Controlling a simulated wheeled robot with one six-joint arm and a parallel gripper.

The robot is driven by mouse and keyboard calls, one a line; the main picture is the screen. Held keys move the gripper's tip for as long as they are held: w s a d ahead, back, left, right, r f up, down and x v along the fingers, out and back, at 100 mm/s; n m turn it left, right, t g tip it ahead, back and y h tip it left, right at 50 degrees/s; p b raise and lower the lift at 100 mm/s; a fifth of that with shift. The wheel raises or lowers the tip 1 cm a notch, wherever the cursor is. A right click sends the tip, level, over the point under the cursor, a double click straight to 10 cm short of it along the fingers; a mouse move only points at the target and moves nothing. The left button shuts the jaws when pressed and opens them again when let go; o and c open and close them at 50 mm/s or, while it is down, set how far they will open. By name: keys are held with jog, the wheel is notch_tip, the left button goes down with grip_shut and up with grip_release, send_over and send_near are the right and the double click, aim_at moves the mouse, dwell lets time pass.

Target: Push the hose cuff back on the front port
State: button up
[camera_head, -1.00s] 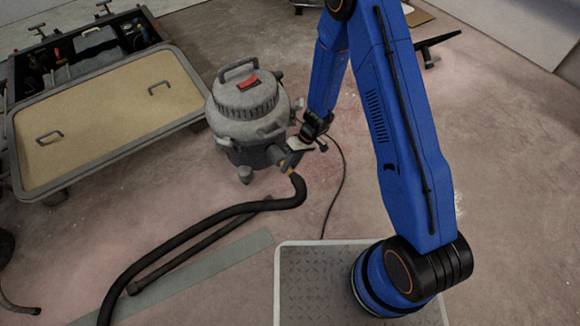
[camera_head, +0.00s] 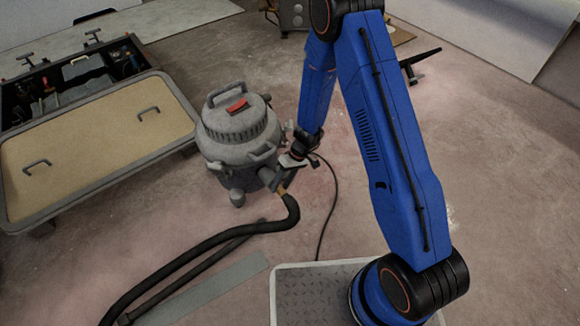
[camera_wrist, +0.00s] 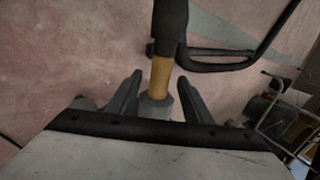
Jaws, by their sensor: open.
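The grey shop vacuum (camera_head: 237,130) stands upright on the floor, its front port low on the right side, partly behind my gripper. The black hose (camera_head: 230,233) ends near this port. In the wrist view the dark, thicker hose cuff (camera_wrist: 170,28) is at the top. A tan tube section (camera_wrist: 160,74) shows between the cuff and a grey port collar (camera_wrist: 156,106). I cannot tell whether the tan section belongs to the hose or the port. My gripper (camera_wrist: 157,92) is open, one finger on each side of the collar and tan section, with gaps showing. It also shows in the head view (camera_head: 290,162).
A low trolley with a tan top (camera_head: 90,150) stands left of the vacuum, a tool tray (camera_head: 75,80) behind it. A thin black cable (camera_head: 332,205) runs along the floor to the right. A dark tube (camera_head: 195,268) lies beside the hose.

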jog(key=v, duration=1.6)
jog(key=shift+r, duration=0.15)
jog(key=s+d+r+m+t+h, duration=0.1)
jog(key=s+d+r, duration=0.2)
jog(key=r, duration=0.5)
jog(key=s+d+r+m+t, duration=0.1)
jog(key=s+d+r, duration=0.3)
jog(key=r, duration=0.5)
jog(key=s+d+r+t+h, duration=0.1)
jog(key=s+d+r, duration=0.2)
jog(key=r, duration=0.5)
jog(key=s+d+r+m+t+h, duration=0.1)
jog(key=s+d+r, duration=0.2)
jog(key=s, duration=0.3)
jog(key=s+d+r+m+t+h, duration=0.1)
jog(key=s+d+r+m+t, duration=0.1)
jog(key=s+d+r, duration=0.2)
jog(key=s+d+r+m+t+h, duration=0.1)
jog(key=s+d+r, duration=0.3)
jog(key=s, duration=0.5)
jog(key=shift+s+d+m+t, duration=0.25)
jog(key=shift+m+t, duration=0.15)
jog(key=shift+t, duration=0.1)
